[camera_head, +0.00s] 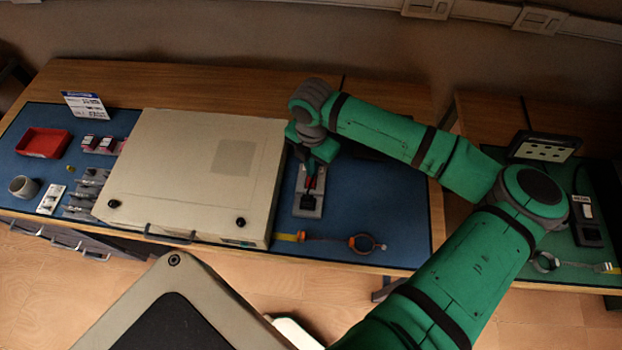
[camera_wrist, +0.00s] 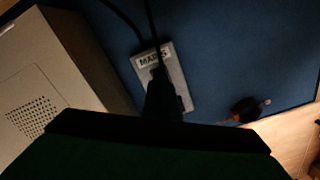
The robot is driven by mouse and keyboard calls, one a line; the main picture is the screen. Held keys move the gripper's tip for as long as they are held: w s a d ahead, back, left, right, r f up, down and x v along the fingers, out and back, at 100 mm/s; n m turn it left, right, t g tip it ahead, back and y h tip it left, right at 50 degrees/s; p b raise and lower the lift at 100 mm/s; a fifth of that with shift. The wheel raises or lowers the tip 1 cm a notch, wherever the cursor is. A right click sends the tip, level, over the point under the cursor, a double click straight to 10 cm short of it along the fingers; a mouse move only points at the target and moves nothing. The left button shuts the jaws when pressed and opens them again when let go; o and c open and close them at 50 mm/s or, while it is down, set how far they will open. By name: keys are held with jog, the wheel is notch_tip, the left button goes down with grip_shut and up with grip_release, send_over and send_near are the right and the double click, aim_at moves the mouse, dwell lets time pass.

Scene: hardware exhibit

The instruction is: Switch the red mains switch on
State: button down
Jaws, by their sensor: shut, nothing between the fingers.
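The mains switch unit (camera_head: 308,204) is a grey plate on the blue mat, just right of the large beige case. A small red part (camera_head: 310,183) shows on it, right by my gripper (camera_head: 311,184). In the wrist view the plate (camera_wrist: 184,92) carries a label reading "MAINS", and my dark gripper fingers (camera_wrist: 161,78) lie over its middle. My gripper is shut with nothing in it and points down at the unit. The fingers hide most of the switch, so I cannot tell its position or whether they touch it.
The beige case (camera_head: 195,170) stands close on the left. An orange ring-shaped strap (camera_head: 365,243) lies on the mat at the front right. A second bench with a green mat (camera_head: 588,262) is at the right. The blue mat (camera_head: 395,215) right of the unit is clear.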

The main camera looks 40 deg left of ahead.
jog(key=shift+f, duration=0.6)
dwell(0.3)
notch_tip(320, 180, up, 7)
dwell(1.0)
dwell(0.5)
